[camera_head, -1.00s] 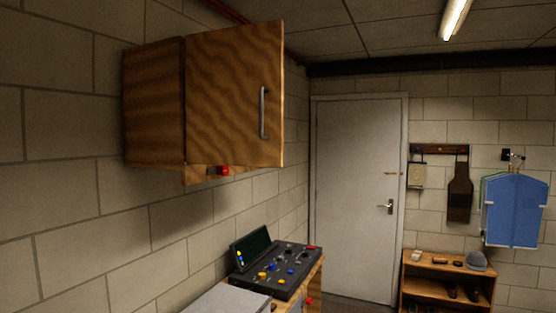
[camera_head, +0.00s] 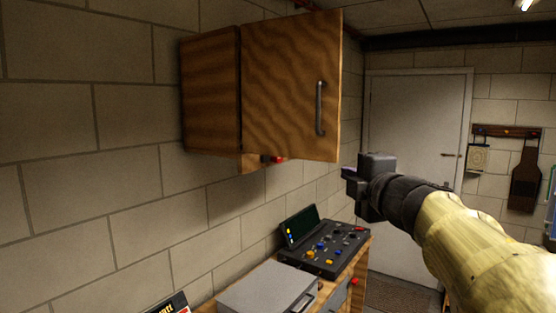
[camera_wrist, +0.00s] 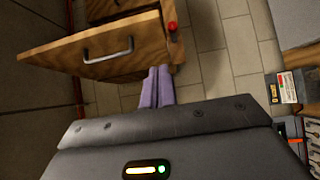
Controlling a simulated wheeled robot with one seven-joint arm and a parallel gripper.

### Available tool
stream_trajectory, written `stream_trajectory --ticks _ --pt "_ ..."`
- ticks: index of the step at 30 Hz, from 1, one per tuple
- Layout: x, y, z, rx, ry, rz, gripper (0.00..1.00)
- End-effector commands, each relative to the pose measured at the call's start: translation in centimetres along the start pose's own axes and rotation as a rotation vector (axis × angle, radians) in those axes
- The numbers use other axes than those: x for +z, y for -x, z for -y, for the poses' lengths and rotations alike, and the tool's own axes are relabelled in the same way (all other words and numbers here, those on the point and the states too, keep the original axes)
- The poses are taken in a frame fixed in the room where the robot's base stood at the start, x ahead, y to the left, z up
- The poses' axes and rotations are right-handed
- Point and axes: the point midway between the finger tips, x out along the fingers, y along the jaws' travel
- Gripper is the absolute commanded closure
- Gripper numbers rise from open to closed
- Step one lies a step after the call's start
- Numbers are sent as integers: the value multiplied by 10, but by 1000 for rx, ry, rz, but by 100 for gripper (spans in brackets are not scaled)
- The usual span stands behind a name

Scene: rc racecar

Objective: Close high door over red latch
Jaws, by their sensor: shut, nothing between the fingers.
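The high wooden door (camera_head: 292,85) hangs open from the wall cabinet (camera_head: 211,96), standing out from the wall with its vertical metal handle (camera_head: 320,108) facing me. The red latch (camera_head: 273,159) sits low beneath the cabinet, partly hidden by the door's lower edge. My gripper (camera_head: 347,173) is shut and empty, to the right of and a little below the door's lower right corner, apart from it in the picture. In the wrist view the door (camera_wrist: 60,50), its handle (camera_wrist: 108,50) and the red latch (camera_wrist: 172,27) lie above my purple fingers (camera_wrist: 156,88).
Below the cabinet, a bench carries a black control panel (camera_head: 325,248) with coloured buttons and a grey box (camera_head: 265,289). A white room door (camera_head: 415,130) stands at the back. The block wall runs along the left. The space right of the cabinet door looks clear except for my arm.

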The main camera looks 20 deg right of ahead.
Motion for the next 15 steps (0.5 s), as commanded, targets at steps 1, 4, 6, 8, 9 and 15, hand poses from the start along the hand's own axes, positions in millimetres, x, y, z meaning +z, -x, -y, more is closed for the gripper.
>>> stream_trajectory --ticks 1,4,6,8,9,15 --pt "0 0 0 0 -1 0 100" --pt "0 -3 0 -1 -2 0 100" --pt "0 -8 0 -2 -2 -1 100" --pt "0 -14 0 -2 -2 -1 100" --pt "0 -19 0 -3 -3 -1 100" --pt "0 -53 0 -3 -4 -1 100"
